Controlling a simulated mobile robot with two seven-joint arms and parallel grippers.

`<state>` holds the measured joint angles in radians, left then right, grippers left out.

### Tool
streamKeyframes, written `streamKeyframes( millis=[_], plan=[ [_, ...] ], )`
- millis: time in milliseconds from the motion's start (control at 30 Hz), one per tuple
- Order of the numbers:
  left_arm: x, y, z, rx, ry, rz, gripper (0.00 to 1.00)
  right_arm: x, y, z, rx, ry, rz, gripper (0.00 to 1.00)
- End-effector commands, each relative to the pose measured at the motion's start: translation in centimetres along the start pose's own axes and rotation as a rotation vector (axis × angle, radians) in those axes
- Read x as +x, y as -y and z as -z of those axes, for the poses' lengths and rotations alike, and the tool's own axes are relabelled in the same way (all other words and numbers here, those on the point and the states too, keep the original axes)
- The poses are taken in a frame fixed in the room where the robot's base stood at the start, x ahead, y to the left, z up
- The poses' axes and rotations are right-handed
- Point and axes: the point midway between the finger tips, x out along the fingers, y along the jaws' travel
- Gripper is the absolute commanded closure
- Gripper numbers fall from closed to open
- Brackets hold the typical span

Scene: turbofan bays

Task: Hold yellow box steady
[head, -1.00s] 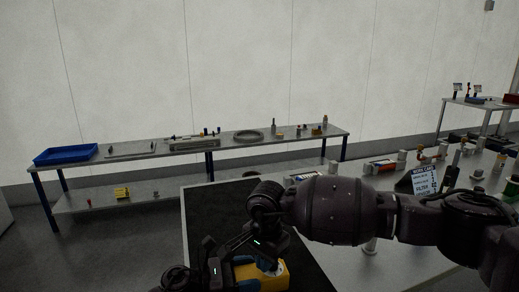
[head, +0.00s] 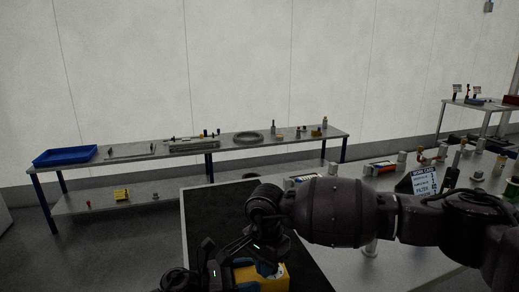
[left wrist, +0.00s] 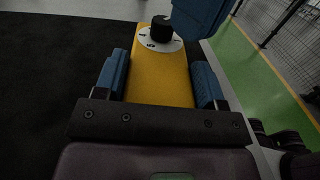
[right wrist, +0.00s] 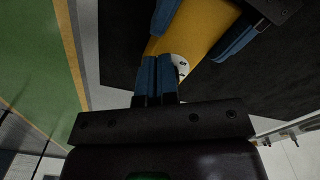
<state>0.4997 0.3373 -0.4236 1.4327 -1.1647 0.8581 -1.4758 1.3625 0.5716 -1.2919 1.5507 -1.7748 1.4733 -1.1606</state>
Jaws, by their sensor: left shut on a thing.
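The yellow box (head: 273,281) is at the bottom of the head view, on the black mat. The left wrist view shows it as a long yellow body (left wrist: 161,82) with a white marked dial and black knob (left wrist: 160,29) at its far end. My left gripper (left wrist: 161,82) is shut on the box, with one blue finger on each side. My right gripper (right wrist: 158,75) has its blue fingers together, beside the white dial (right wrist: 181,67). In the left wrist view a blue finger of it (left wrist: 201,14) is right of the knob. The right wrist view hides the knob.
The black mat (head: 213,215) lies on a grey worktable (head: 390,262) with a sign (head: 424,181) and fittings at right. A shelf table (head: 225,146) with a blue tray (head: 65,155) stands by the back wall. Bare mat lies beyond the box.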

Motion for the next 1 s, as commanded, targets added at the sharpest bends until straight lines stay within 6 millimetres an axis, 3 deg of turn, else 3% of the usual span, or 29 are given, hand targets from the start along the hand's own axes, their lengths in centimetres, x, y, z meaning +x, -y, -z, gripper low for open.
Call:
streamKeyframes(
  millis=[433,800,833,1000],
  plan=[
    [0.0,-0.1,0.3,0.001,-0.007,-0.007,0.7,-4.6,0.1,-0.1,-0.005,-0.003,0.008,1.0],
    [-0.1,-0.1,0.4,0.001,-0.009,-0.008,0.7,-5.0,0.1,-0.1,-0.004,-0.003,0.009,1.0],
    [-0.1,-0.1,0.4,0.001,-0.009,-0.009,0.33,-5.0,0.1,-0.1,-0.004,-0.003,0.009,1.0],
    [-0.1,-0.1,0.3,0.001,-0.008,-0.008,0.07,-5.0,0.1,-0.1,-0.004,-0.003,0.01,1.0]
  ],
)
